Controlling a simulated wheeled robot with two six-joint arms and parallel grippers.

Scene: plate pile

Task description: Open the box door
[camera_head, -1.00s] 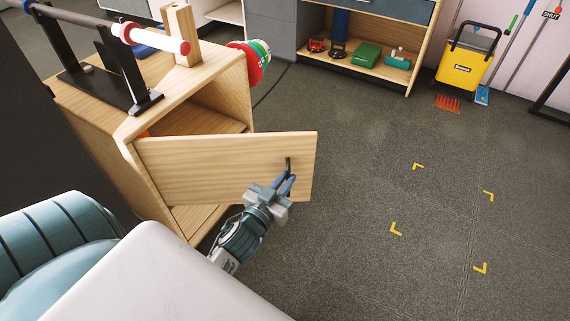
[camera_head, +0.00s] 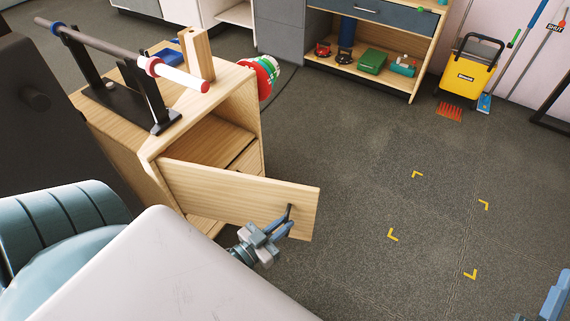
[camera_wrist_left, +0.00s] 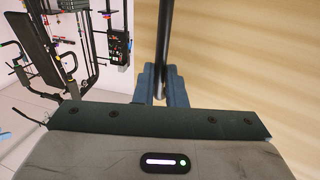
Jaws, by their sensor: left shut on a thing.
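The wooden box (camera_head: 150,150) stands at the left in the head view. Its pale wood door (camera_head: 235,193) is swung partly open, and part of the inside (camera_head: 205,135) shows above it. My left gripper (camera_head: 284,222) is shut on the dark bar handle (camera_head: 290,211) near the door's free edge. In the left wrist view the dark handle (camera_wrist_left: 164,50) runs between the blue fingertips (camera_wrist_left: 162,85), with the door face (camera_wrist_left: 245,60) to its right. Part of my right gripper (camera_head: 552,298) shows at the bottom right corner; its jaws are not clear.
A rod on a black stand (camera_head: 150,95) and a wooden block (camera_head: 197,55) sit on the box. Colored discs (camera_head: 262,75) are at its side. A shelf (camera_head: 375,60) and a yellow bucket (camera_head: 467,72) stand behind. The floor (camera_head: 430,180) right of the door is clear.

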